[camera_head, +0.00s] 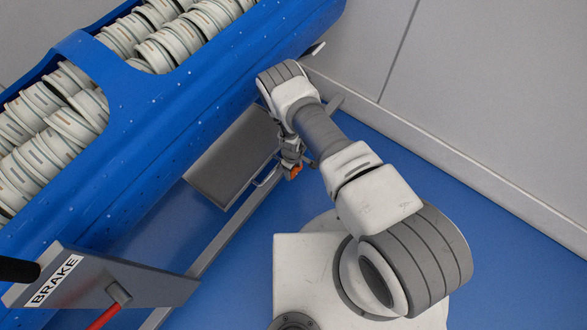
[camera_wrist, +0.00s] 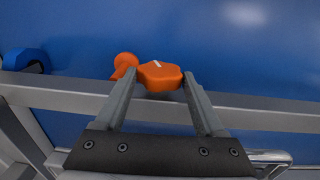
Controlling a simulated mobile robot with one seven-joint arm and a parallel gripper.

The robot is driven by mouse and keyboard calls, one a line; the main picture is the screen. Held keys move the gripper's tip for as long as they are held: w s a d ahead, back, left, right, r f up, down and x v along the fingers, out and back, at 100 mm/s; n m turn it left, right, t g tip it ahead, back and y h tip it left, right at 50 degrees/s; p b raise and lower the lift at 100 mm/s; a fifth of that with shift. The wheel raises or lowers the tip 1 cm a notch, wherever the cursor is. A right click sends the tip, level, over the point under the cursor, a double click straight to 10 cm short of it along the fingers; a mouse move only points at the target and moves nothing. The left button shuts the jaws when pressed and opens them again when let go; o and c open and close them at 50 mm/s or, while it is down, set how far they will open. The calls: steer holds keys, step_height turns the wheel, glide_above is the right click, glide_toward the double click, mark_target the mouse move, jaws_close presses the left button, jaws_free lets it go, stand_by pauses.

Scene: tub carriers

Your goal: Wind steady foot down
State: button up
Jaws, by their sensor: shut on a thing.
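An orange knob (camera_wrist: 160,75) with a white mark on top sits between my gripper's fingertips (camera_wrist: 160,84) in the wrist view. Both grey fingers press on its sides, so my gripper is shut on it. A rounded orange lug (camera_wrist: 124,65) sticks out to the knob's left. In the head view the orange piece (camera_head: 294,172) shows small below my gripper (camera_head: 291,160), beside the carrier's lower frame. The steady foot's lower end and its contact with the floor cannot be made out.
The blue tub carrier (camera_head: 150,110) holds rows of white discs. A grey frame rail (camera_wrist: 90,100) runs close by the knob. A panel marked BRAKE (camera_head: 110,278) with a red lever stands at lower left. A pale wall (camera_head: 480,90) rises at right, with blue floor before it.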

steer(key=shift+s+a+f+t+h, duration=0.15)
steer(key=shift+s+t+h, duration=0.15)
steer(key=shift+t+h, duration=0.7)
steer(key=shift+t, duration=0.1)
steer(key=o, duration=1.3)
steer(key=shift+o, duration=0.2)
steer(key=p+v, duration=0.7)
steer(key=v, duration=1)
steer(key=shift+r, duration=0.25)
steer(key=shift+s, duration=0.15)
